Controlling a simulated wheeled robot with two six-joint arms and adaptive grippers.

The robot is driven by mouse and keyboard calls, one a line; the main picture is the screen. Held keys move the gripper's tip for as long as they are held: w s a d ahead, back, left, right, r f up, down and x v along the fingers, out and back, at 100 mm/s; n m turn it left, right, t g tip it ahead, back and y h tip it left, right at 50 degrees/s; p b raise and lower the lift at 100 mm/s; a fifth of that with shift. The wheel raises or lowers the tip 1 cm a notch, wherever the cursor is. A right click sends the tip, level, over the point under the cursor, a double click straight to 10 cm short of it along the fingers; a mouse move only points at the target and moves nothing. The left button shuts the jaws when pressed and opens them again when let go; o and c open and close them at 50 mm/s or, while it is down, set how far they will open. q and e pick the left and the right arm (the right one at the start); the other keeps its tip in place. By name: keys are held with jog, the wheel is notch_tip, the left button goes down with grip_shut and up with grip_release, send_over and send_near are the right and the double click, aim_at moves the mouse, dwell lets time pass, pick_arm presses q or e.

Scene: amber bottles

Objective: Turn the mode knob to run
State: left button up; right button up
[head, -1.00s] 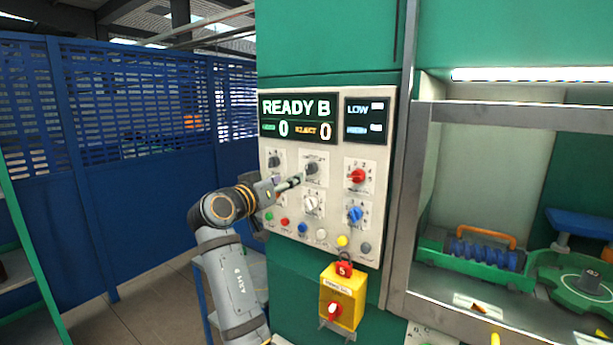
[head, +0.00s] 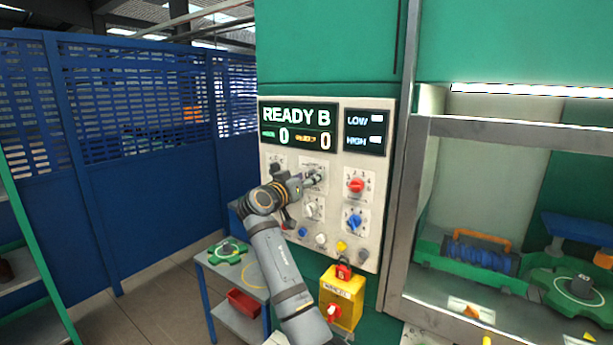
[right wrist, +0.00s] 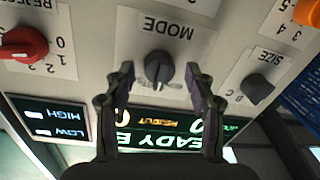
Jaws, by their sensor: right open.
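The mode knob (right wrist: 158,68) is a dark grey knob on a white plate marked MODE, seen upside down in the right wrist view. Its pointer setting is too small to read. My right gripper (right wrist: 160,72) is open, with one fingertip on each side of the knob in that view. I see a gap on both sides, and no contact shows. In the head view my right gripper (head: 312,179) is at the upper middle of the control panel (head: 337,239) and largely hides the knob. My left gripper is not in view.
A display (head: 297,125) reads READY B. The size knob (right wrist: 258,87) and a red reject knob (right wrist: 22,43) flank the mode knob. A blue knob (head: 353,220) and several buttons lie below. A yellow box (head: 341,297) with a red knob hangs under the panel.

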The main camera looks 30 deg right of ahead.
jog(key=c, duration=1.1)
jog(key=shift+c, duration=0.2)
jog(key=shift+n, duration=0.4)
jog(key=n, duration=0.3)
jog(key=shift+r+n, duration=0.1)
jog(key=shift+n, duration=0.2)
jog(key=shift+n+p, duration=1)
jog(key=shift+n, duration=1.1)
